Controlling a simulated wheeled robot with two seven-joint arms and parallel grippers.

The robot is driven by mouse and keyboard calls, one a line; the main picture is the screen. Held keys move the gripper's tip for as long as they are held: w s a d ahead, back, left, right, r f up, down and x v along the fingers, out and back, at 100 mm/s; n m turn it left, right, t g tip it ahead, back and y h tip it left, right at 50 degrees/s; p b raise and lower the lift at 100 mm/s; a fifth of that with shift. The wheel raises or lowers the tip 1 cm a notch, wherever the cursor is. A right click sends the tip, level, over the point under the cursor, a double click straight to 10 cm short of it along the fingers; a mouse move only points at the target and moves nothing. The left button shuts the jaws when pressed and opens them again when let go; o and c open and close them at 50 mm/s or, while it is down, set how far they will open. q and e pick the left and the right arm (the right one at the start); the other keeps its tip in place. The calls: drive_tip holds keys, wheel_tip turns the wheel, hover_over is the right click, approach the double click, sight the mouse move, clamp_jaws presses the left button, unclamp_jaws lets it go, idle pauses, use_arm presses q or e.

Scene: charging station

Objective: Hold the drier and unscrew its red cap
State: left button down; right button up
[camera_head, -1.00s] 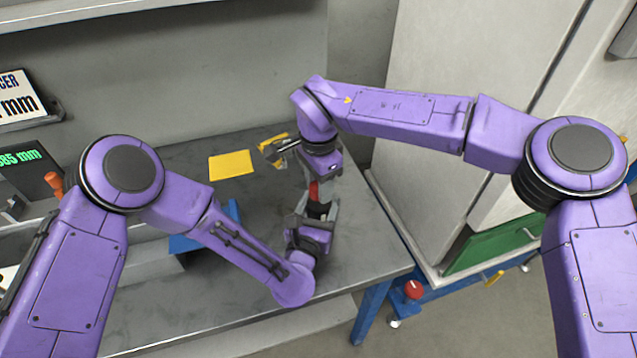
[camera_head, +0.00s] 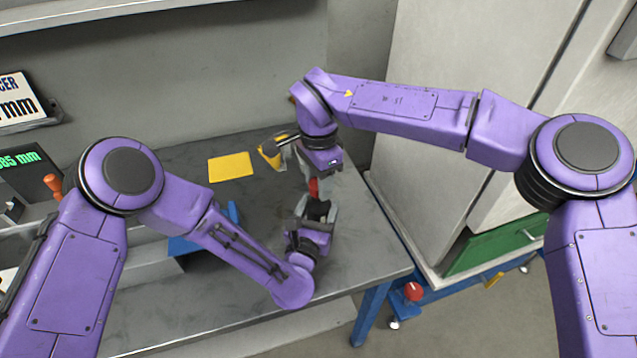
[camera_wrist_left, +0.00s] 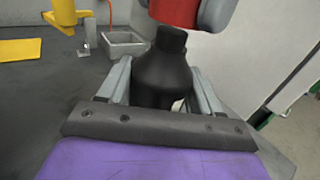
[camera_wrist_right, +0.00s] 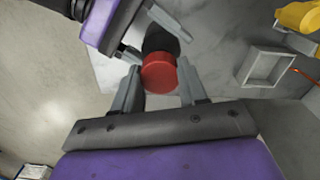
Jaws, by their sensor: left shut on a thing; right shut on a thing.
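The black drier (camera_wrist_left: 165,75) stands between the fingers of my left gripper (camera_wrist_left: 160,90), which is shut on its body. In the head view the left gripper (camera_head: 318,210) is low over the table's right part. The red cap (camera_wrist_right: 159,72) is between the fingers of my right gripper (camera_wrist_right: 160,80), which is shut on it. In the left wrist view the cap (camera_wrist_left: 174,12) is directly above the drier's neck, whose top edge shows. I cannot tell whether they still touch. In the head view the right gripper (camera_head: 316,176) is above the left one, partly hidden by its wrist.
The grey table (camera_head: 350,235) carries a yellow sheet (camera_head: 230,167), a yellow holder (camera_head: 272,152) and a blue item (camera_head: 190,243). An open grey box (camera_wrist_right: 266,67) stands near the grippers. A grey cabinet (camera_head: 450,60) is at the right.

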drive_tip(key=shift+r, duration=0.3)
drive_tip(key=shift+r, duration=2)
use_arm(q)
drive_tip(key=shift+c, duration=0.6)
unclamp_jaws()
